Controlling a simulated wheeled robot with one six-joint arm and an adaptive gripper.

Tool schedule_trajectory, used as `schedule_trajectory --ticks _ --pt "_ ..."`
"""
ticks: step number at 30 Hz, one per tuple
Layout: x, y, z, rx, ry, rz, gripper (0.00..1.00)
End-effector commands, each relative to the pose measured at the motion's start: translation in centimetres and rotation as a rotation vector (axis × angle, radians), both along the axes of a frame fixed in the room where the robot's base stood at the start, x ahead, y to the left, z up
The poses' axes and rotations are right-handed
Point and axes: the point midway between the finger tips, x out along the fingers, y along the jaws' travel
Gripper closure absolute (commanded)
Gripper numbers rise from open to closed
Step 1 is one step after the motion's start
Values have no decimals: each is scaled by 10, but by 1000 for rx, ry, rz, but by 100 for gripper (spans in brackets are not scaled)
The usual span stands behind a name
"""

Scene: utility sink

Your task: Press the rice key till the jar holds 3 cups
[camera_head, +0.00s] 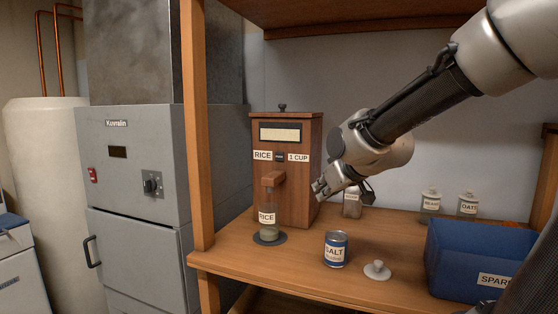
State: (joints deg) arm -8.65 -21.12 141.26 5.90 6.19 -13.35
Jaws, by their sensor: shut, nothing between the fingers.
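A brown wooden rice dispenser (305,190) stands on the shelf, with labels reading "RICE" and "1 CUP". A small dark key (279,157) sits between the two labels. A glass jar labelled "RICE" (267,228) stands upright under the dispenser's spout (272,179), on a dark round pad (269,239). Some pale content shows low in the jar; I cannot tell how many cups it is. My gripper (318,190) is shut and empty, in front of the dispenser's right side, to the right of and below the key. It appears apart from the key.
A blue "SALT" can (336,250) and a small pale knobbed lid (377,270) stand at the shelf front. A blue bin (465,258) is at right. Jars (352,203), (430,204) and (468,205) stand behind. A wooden post (197,130) rises at left.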

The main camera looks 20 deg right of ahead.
Motion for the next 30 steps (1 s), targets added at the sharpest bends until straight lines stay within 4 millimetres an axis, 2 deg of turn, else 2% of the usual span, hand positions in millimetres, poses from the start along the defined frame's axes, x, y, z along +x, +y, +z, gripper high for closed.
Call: schedule_trajectory --ticks 1,6,9,12,16,21,30 --pt "22 10 1 -6 -55 20 100" --pt "95 46 18 -49 -325 67 100" --pt "127 65 26 -84 -486 76 100" --pt "149 83 33 -124 -637 72 100" --pt "163 100 38 -173 -797 57 100" --pt "167 112 42 -217 -925 35 100" --pt "167 114 45 -231 -968 25 100"
